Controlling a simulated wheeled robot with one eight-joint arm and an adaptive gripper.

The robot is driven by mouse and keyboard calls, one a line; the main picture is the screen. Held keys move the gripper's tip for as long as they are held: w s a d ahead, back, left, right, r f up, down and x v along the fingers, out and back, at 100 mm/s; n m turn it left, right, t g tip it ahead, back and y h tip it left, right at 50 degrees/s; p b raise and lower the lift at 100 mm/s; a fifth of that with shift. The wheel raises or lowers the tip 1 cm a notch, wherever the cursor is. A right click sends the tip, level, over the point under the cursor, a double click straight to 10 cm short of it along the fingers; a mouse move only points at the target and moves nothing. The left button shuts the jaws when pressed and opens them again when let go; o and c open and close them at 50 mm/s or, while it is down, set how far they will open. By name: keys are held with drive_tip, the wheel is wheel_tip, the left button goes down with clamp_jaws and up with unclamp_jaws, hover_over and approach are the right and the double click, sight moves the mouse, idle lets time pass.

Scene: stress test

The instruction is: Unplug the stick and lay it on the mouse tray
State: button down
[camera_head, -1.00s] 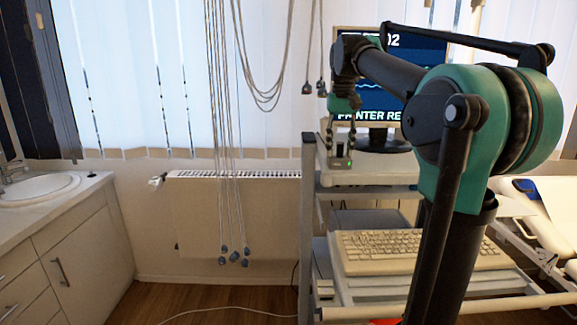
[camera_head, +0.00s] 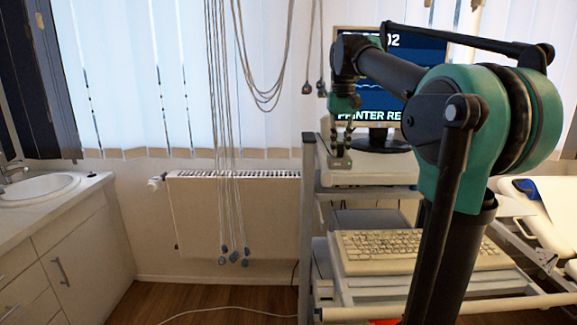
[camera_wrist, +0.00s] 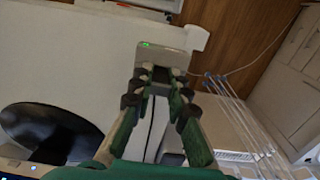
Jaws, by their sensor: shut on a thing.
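My gripper (camera_head: 341,138) points down over the left front corner of the cart's top in the head view. In the wrist view my gripper (camera_wrist: 160,82) is closed on a small dark stick (camera_wrist: 160,73) between its fingertips. A pale grey block (camera_wrist: 160,60) with a green light lies just beyond the tips; it also shows under the gripper in the head view (camera_head: 340,163). The stick is at or against the block; I cannot tell whether it is still plugged in. I cannot pick out the mouse tray for certain.
A monitor (camera_head: 378,85) stands behind my arm on the cart top. A beige keyboard (camera_head: 395,248) lies on the cart's lower shelf. Hanging cables (camera_head: 228,170) are left of the cart, before the radiator (camera_head: 195,215). A sink counter (camera_head: 85,195) is far left.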

drive_tip(key=shift+r, duration=2.95)
